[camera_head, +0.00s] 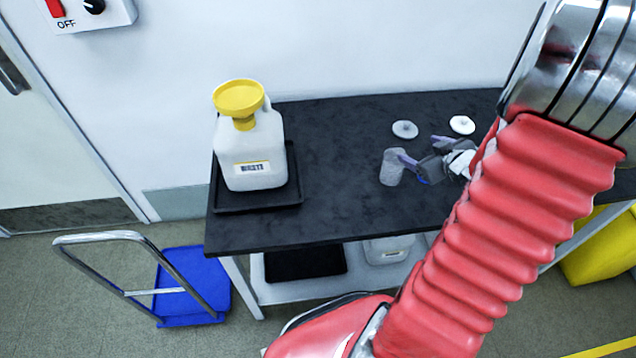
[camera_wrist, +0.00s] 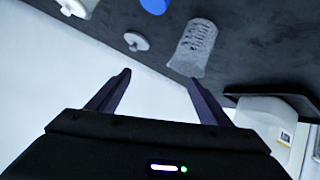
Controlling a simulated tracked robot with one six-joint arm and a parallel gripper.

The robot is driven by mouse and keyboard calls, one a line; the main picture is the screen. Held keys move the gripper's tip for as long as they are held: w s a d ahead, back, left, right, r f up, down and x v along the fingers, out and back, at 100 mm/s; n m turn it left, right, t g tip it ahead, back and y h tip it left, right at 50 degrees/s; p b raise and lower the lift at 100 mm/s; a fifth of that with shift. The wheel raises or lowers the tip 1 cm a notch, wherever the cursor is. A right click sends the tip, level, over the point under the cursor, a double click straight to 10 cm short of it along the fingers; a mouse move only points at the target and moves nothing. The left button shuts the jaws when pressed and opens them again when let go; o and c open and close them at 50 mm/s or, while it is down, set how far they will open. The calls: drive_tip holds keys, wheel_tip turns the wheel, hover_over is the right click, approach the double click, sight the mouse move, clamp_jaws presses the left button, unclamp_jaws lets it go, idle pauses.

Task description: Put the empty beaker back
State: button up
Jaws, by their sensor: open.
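The clear, greyish beaker (camera_head: 392,168) stands on the dark bench top and looks empty. In the wrist view the beaker (camera_wrist: 194,48) lies beyond my fingertips, nearer the right finger and not between them. My gripper (camera_head: 420,149) is open and empty beside the beaker's right side in the head view. One finger overlaps the beaker's edge there; I cannot tell whether it touches. The wrist view shows my gripper (camera_wrist: 157,76) with both fingers well apart.
A white waste jug (camera_head: 252,150) with a yellow funnel (camera_head: 239,98) stands in a black tray (camera_head: 298,183) on the left. Two pale discs (camera_head: 405,129) (camera_head: 462,124) lie behind my gripper. A blue item (camera_wrist: 155,5) is near the beaker. A blue cart (camera_head: 190,290) stands on the floor.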

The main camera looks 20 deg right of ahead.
drive_tip(key=w+a+r+m+g+h, duration=0.2)
drive_tip(key=a+r+g+h, duration=0.1)
drive_tip(key=a+r, duration=1)
drive_tip(key=s+a+r+y, duration=0.1)
drive_tip(key=s+a, duration=0.3)
drive_tip(key=a, duration=0.3)
drive_tip(key=s+a+r+g+y, duration=0.1)
drive_tip(key=s+a+y, duration=0.1)
drive_tip(key=s+a, duration=0.3)
drive_tip(key=s+a+r+g+y, duration=0.1)
drive_tip(key=s+a, duration=0.3)
drive_tip(key=a, duration=0.6)
drive_tip(key=shift+s+a+r+y, duration=0.15)
drive_tip(key=shift+s+r+y, duration=0.15)
drive_tip(key=shift+r+y, duration=0.3)
